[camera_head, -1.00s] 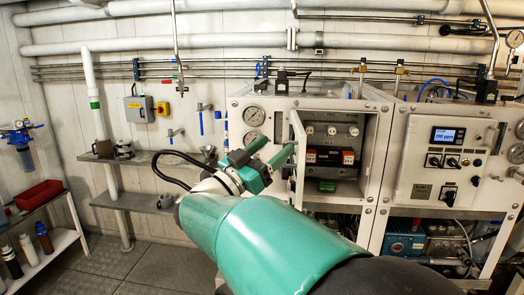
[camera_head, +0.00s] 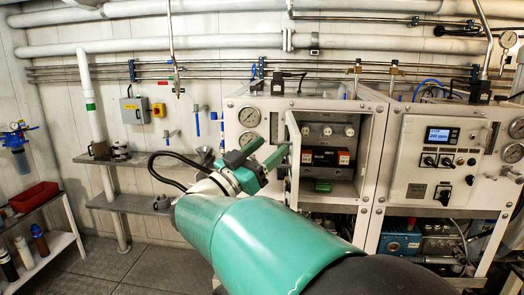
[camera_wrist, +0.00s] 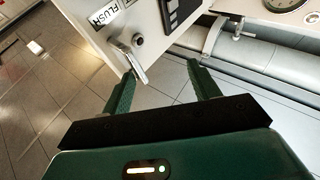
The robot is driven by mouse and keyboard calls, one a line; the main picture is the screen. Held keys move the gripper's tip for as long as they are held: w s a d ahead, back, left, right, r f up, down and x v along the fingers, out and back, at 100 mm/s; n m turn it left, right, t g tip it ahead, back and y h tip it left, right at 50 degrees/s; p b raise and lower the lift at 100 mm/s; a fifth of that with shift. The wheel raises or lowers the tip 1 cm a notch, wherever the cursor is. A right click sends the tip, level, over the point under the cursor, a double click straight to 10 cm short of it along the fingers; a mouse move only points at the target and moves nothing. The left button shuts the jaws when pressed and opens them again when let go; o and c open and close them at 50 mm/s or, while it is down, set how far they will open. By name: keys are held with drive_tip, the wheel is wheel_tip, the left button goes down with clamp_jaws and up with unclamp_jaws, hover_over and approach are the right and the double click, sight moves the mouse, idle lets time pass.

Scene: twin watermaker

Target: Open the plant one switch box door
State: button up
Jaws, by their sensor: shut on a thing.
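The plant one switch box (camera_head: 371,118) is in the middle of the head view. Its door (camera_head: 293,165) stands swung out at the left side of the opening, seen almost edge-on, and the inside shows. My gripper (camera_head: 276,157) is at the door's outer edge, left of the opening. In the wrist view the white door face (camera_wrist: 85,12) carries a FLUSH label and a silver lever handle (camera_wrist: 130,60). The fingers of my gripper (camera_wrist: 162,82) are spread, with the door's lower part and handle beside the left finger. The exact contact is hard to see.
Round gauges (camera_head: 249,117) sit left of the opening. A second panel with a lit display (camera_head: 438,140) stands to the right. A shelf (camera_head: 140,203) and a rack with a red bin (camera_head: 34,196) are at the left. The floor at lower left is clear.

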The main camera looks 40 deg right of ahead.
drive_tip(key=v, duration=1.3)
drive_tip(key=shift+a, duration=0.4)
drive_tip(key=shift+c, duration=1.3)
drive_tip(key=w+a+r+n+t+y, duration=0.2)
drive_tip(key=w+a+n+t+y, duration=0.5)
drive_tip(key=n+t+y, duration=0.7)
drive_tip(key=a+f+n+y, duration=0.2)
drive_tip(key=a+f+y, duration=0.3)
drive_tip(key=a+y, duration=0.15)
drive_tip(key=s+d+f+g+y, duration=0.1)
drive_tip(key=s+f+g, duration=0.4)
drive_tip(key=s, duration=0.5)
drive_tip(key=s+d+f+n+g+y, duration=0.1)
drive_tip(key=s+f+g, duration=0.4)
drive_tip(key=s+f, duration=0.5)
drive_tip(key=shift+s+d+f, duration=0.15)
drive_tip(key=shift+d+f, duration=0.05)
drive_tip(key=shift+d, duration=0.65)
